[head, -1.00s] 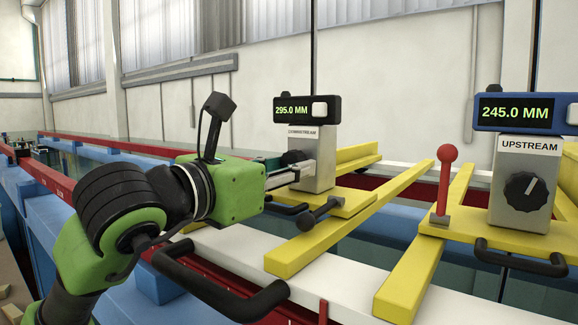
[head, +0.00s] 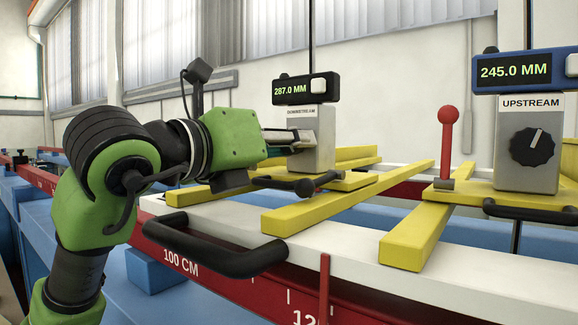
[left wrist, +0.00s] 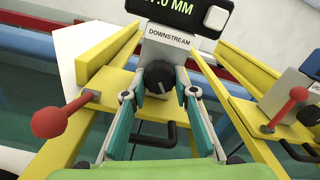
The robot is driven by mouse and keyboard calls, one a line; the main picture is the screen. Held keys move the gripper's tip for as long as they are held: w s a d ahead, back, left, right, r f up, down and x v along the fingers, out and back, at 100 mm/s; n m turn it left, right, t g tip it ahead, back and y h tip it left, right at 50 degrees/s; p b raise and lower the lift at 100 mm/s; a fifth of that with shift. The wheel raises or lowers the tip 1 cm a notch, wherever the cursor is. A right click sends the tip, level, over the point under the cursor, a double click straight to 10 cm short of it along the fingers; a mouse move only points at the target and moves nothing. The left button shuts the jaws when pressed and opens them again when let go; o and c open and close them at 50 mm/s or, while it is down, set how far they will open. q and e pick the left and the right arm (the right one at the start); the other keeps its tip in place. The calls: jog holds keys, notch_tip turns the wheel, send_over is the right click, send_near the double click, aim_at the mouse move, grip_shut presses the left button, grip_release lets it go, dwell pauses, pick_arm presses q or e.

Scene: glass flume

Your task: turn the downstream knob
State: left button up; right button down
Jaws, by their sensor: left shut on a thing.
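The downstream knob (left wrist: 159,78) is a black dial with a pale pointer line on a grey block labelled DOWNSTREAM (left wrist: 170,40), seen in the left wrist view. My left gripper (left wrist: 159,93) has its fingers on both sides of the knob and is shut on it. In the head view my left gripper (head: 290,136) reaches the front of the downstream block (head: 318,148) and hides the knob. The downstream display (head: 305,89) above it reads 287.0 MM. My right gripper is not in view.
The upstream block (head: 528,160) stands at the right with its own black knob (head: 532,146) and a display (head: 520,70) reading 245.0 MM. A red-tipped lever (head: 447,116) stands between the blocks. Yellow rails and black handles lie around.

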pick_arm(q)
jog(key=shift+n+b, duration=0.85)
jog(key=shift+n, duration=0.05)
jog(key=shift+r, duration=0.1)
jog(key=o, duration=1.1)
jog(key=shift+s, duration=0.1)
jog(key=v, duration=1.2)
